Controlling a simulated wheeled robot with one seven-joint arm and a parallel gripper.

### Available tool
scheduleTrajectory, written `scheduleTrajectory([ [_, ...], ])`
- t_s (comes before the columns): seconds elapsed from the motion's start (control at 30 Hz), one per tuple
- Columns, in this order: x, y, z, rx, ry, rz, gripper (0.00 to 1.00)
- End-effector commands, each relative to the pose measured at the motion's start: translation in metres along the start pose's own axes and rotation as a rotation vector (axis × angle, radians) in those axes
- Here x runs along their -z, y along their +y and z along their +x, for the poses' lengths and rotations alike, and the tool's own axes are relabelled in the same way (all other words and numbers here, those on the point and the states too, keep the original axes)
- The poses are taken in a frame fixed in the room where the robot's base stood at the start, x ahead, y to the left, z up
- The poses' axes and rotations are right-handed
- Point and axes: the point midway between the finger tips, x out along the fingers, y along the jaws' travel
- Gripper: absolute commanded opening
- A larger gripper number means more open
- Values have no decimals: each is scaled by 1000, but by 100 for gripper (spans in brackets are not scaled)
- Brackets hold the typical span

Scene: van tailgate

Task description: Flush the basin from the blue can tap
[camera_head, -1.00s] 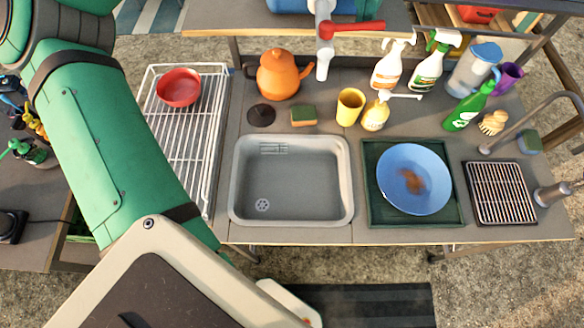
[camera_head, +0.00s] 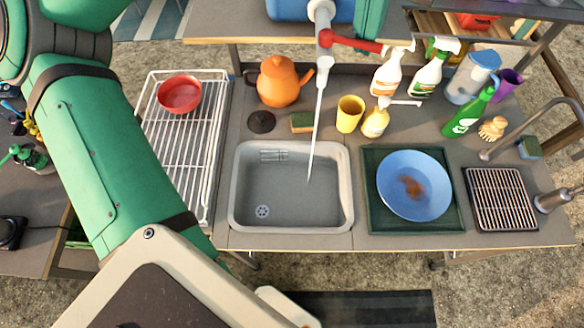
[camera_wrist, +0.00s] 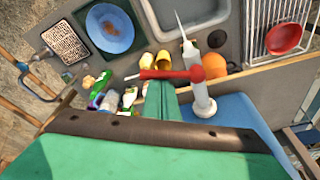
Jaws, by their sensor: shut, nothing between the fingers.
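The blue can (camera_head: 290,10) stands at the top of the head view, and its white tap (camera_head: 323,40) hangs over the counter. A thin stream of water (camera_head: 317,125) runs from the spout into the grey basin (camera_head: 238,190). The tap's red lever (camera_head: 352,43) points right. My green gripper (camera_head: 371,22) is shut and empty beside the lever's outer part. The wrist view shows the fingers (camera_wrist: 160,92) close against the lever (camera_wrist: 175,75); I cannot tell whether they touch. The basin holds no dishes; its drain (camera_head: 262,211) is uncovered.
An orange kettle (camera_head: 279,82), a yellow cup (camera_head: 349,114), a sponge (camera_head: 302,123) and several bottles stand behind the basin. A blue plate with a brown stain (camera_head: 398,205) lies on a green tray (camera_head: 374,222) to the right. A rack (camera_head: 190,150) with a red bowl (camera_head: 180,94) is left.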

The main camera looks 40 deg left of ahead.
Motion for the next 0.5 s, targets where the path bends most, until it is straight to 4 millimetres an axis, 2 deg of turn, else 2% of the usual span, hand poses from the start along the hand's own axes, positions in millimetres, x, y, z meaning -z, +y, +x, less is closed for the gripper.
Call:
scheduleTrajectory([
  [0.5,-18,8,-4,0,0,1,0],
])
